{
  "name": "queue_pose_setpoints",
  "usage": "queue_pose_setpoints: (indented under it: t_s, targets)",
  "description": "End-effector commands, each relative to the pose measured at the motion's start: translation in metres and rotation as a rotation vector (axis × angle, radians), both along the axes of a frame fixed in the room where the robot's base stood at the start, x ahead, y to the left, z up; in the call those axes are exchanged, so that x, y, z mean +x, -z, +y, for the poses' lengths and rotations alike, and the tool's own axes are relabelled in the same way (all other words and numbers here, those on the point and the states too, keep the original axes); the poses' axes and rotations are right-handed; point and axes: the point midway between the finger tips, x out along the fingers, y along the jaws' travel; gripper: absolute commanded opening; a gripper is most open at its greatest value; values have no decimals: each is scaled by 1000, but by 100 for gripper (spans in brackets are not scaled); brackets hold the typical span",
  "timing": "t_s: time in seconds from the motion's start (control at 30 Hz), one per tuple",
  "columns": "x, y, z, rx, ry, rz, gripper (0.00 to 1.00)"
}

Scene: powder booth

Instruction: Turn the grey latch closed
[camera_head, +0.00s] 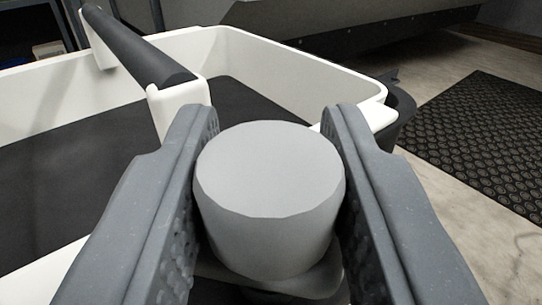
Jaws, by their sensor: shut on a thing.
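The grey latch (268,190) shows as a thick, rounded knob in the centre of the head view, with a wider grey part below it. My gripper (270,150) has one dark, textured finger on each side of the knob and is shut on it.
A white-walled tray or cart (290,62) with a dark floor lies behind and left of the latch. A black bar handle (135,45) crosses its left side. A black studded mat (480,135) lies on the pale floor at right. A grey structure (350,22) stands behind.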

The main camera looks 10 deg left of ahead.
Motion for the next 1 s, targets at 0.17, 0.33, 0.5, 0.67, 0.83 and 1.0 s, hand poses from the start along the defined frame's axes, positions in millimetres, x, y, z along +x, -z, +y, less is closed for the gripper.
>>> queue_pose_setpoints:
  t_s: [0.17, 0.33, 0.5, 0.67, 0.83, 1.0]
  targets:
    - [-1, 2, 4, 4, 148, -1, 7]
    - [0, 3, 3, 5, 286, -2, 7]
    - [0, 4, 2, 6, 397, -3, 7]
    - [0, 3, 1, 4, 473, -2, 7]
    - [0, 2, 2, 5, 528, -1, 7]
    - [0, 1, 0, 7, 578, -4, 7]
